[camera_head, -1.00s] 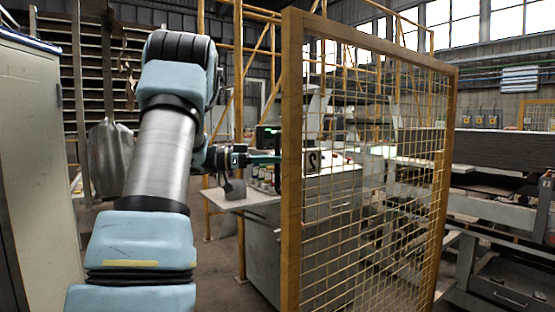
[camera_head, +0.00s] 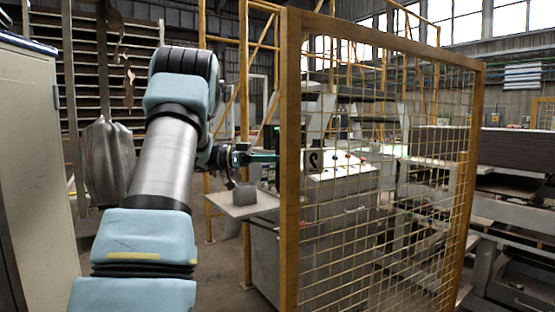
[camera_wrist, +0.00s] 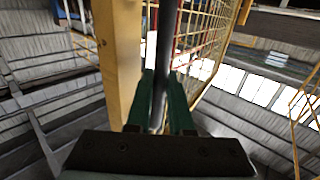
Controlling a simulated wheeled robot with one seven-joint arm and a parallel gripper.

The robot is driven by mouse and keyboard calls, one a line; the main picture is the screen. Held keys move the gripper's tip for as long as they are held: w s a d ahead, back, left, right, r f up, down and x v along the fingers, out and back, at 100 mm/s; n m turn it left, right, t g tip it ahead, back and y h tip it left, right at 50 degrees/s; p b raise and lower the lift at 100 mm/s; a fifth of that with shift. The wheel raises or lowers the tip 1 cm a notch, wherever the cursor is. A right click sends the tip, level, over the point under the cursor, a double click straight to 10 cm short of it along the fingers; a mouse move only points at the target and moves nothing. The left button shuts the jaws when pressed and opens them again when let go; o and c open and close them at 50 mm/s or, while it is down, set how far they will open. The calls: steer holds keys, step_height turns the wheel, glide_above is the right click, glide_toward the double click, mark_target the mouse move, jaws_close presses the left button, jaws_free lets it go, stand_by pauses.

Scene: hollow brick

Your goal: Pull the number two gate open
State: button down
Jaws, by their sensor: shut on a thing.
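The number two gate (camera_head: 290,215) is a yellow frame with wire mesh, standing ajar at an angle to my view. A small plate with a "2" (camera_head: 314,160) hangs on its mesh near the left upright. My gripper (camera_head: 268,157) reaches to that upright from the left, partly hidden behind it. In the wrist view, the green fingers of my gripper (camera_wrist: 162,85) are closed around a dark upright handle bar (camera_wrist: 165,35). The bar runs beside the gate's yellow upright (camera_wrist: 118,55).
A pale cabinet (camera_head: 30,150) stands close at the left. A grey worktable (camera_head: 265,250) and yellow railings (camera_head: 245,120) stand behind the gate. Machinery (camera_head: 510,270) fills the right. Some bare floor shows left of the worktable.

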steer(key=c, duration=0.8)
jaws_free()
steer(key=w+a+b, duration=0.2)
steer(key=a+b, duration=0.1)
steer(key=a, duration=0.7)
steer(key=shift+a, duration=0.25)
